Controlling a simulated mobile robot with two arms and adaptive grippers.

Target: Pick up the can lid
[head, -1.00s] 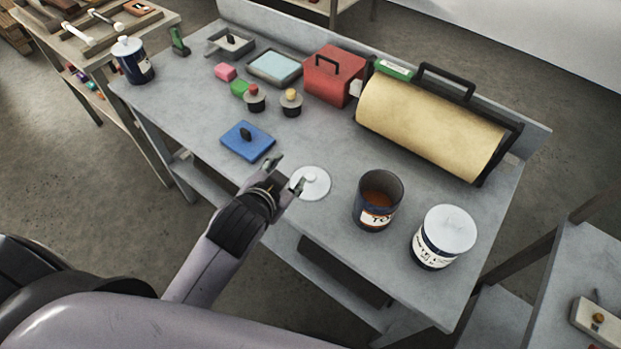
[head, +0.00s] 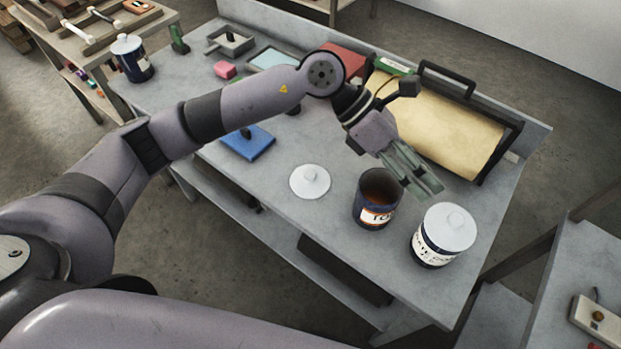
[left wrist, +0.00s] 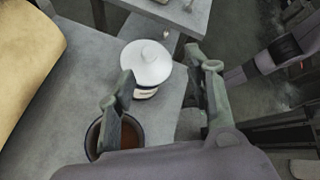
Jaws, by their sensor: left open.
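The white round can lid with a small knob (head: 310,181) lies flat on the grey bench, left of the open can. The open dark blue can (head: 376,201) holds brown contents; it also shows in the left wrist view (left wrist: 93,137), partly hidden by a finger. A second can (head: 436,249) has a white lid on it (head: 450,226); this lid also shows in the left wrist view (left wrist: 147,62). My left gripper (head: 428,186) is open and empty, above the bench near the two cans. The loose lid is not seen in the left wrist view. My right gripper is not in view.
A large tan roll (head: 450,130) in a black frame stands behind the gripper. My left arm crosses over the bench and partly hides a red box (head: 343,60). A blue block with a knob (head: 247,143) lies left of the lid. Bare bench surrounds the lid.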

